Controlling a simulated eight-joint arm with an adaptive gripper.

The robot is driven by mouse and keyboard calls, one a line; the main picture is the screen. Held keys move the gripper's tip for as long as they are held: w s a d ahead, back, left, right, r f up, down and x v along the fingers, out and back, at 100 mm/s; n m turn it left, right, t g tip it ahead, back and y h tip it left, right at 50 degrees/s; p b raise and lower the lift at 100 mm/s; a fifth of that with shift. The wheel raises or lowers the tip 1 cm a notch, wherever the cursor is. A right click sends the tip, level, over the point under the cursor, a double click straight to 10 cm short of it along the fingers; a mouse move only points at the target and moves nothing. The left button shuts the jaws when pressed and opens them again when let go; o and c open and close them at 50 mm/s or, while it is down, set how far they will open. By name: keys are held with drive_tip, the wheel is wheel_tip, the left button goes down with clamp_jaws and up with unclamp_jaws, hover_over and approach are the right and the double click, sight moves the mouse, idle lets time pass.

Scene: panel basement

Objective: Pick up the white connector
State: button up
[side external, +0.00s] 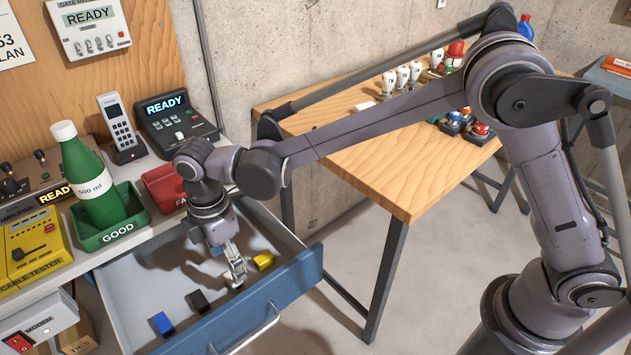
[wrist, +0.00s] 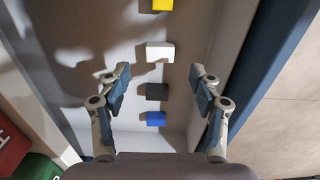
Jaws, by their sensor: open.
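The white connector (wrist: 160,52) is a small white block on the floor of the open drawer (side external: 142,290). In the wrist view it sits in a row between a yellow block (wrist: 162,5) and a black block (wrist: 157,91). My gripper (wrist: 160,73) is open and empty, its fingers spread to the left and right of the row. The white connector lies slightly beyond the fingertips in that view. In the side external view my gripper (side external: 236,278) points down inside the drawer and hides most or all of the white connector.
A blue block (wrist: 155,119) lies past the black one in the row. The drawer's blue front (side external: 262,308) and its side walls surround the blocks. A green bin (side external: 112,235) holding a bottle and a red bin (side external: 163,187) stand on the bench above. A wooden table (side external: 400,165) stands behind.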

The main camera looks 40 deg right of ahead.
drive_tip(key=shift+f, duration=2.75)
drive_tip(key=c, duration=1)
